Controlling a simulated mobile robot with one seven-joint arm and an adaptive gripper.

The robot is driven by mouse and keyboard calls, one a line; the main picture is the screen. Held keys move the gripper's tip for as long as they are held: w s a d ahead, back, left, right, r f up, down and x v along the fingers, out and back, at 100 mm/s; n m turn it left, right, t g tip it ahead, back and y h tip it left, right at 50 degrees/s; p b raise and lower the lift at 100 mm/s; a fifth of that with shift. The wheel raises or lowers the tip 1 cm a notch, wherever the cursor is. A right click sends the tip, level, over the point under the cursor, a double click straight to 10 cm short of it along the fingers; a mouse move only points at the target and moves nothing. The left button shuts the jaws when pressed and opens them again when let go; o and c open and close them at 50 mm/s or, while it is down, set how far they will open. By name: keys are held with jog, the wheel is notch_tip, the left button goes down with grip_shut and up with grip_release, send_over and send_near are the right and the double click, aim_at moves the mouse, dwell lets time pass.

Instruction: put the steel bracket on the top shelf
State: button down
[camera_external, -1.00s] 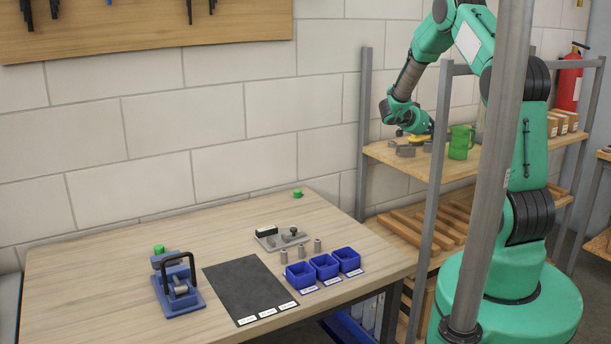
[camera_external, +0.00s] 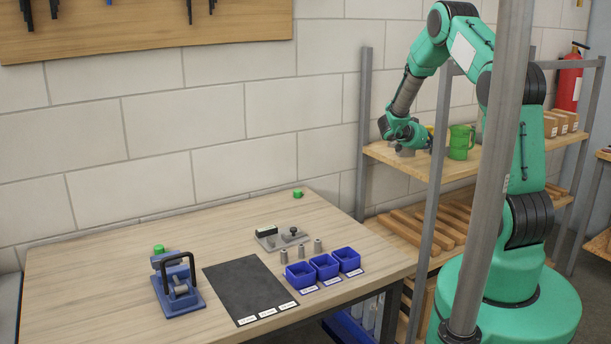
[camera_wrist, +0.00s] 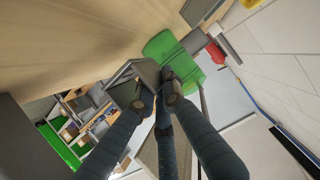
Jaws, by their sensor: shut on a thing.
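The steel bracket (camera_wrist: 143,72) is grey and angular, and it sits between my fingertips in the wrist view. My gripper (camera_wrist: 158,98) is shut on it. In the external view my gripper (camera_external: 398,139) is at the left end of the rack's upper wooden shelf (camera_external: 382,154). A grey piece (camera_external: 406,152) shows just below the fingers there, at shelf level. I cannot tell whether the bracket touches the board. The fingers partly hide it.
Cardboard boxes (camera_external: 562,122) stand farther right. Grey rack posts (camera_external: 437,160) rise at the front. The workbench (camera_external: 110,250) holds blue bins (camera_external: 323,266) and a blue fixture (camera_external: 178,292).

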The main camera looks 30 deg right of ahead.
jog(key=shift+f+b, duration=0.3)
jog(key=shift+f, duration=1.7)
jog(key=c, duration=1.9)
grip_release()
jog(key=shift+f, duration=0.15)
jog(key=shift+a+r, duration=0.35)
jog(key=shift+a, duration=0.1)
jog(key=p+v, duration=0.1)
jog(key=v, duration=1)
